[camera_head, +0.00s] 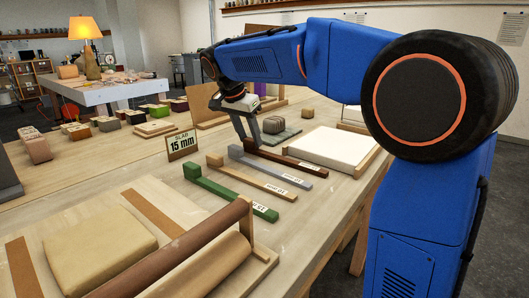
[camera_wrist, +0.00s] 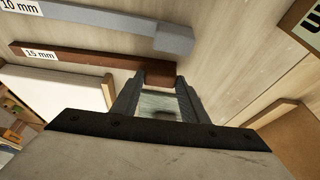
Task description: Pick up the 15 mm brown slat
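The brown slat (camera_head: 283,160) lies on the workbench, the farthest in a row of slats. In the wrist view the brown slat (camera_wrist: 93,59) bears a "15 mm" label near its left end. My gripper (camera_head: 252,146) is at the slat's thicker left end in the head view. In the wrist view my gripper (camera_wrist: 160,78) is open, its two fingers apart, with the slat's end at the fingertips. I cannot tell whether they touch it.
Grey (camera_head: 270,165), tan (camera_head: 250,178) and green (camera_head: 230,193) slats lie nearer the head camera. A white slab on a wooden tray (camera_head: 359,163) lies just right of the brown slat. A grey-green block (camera_head: 279,136) lies behind my gripper.

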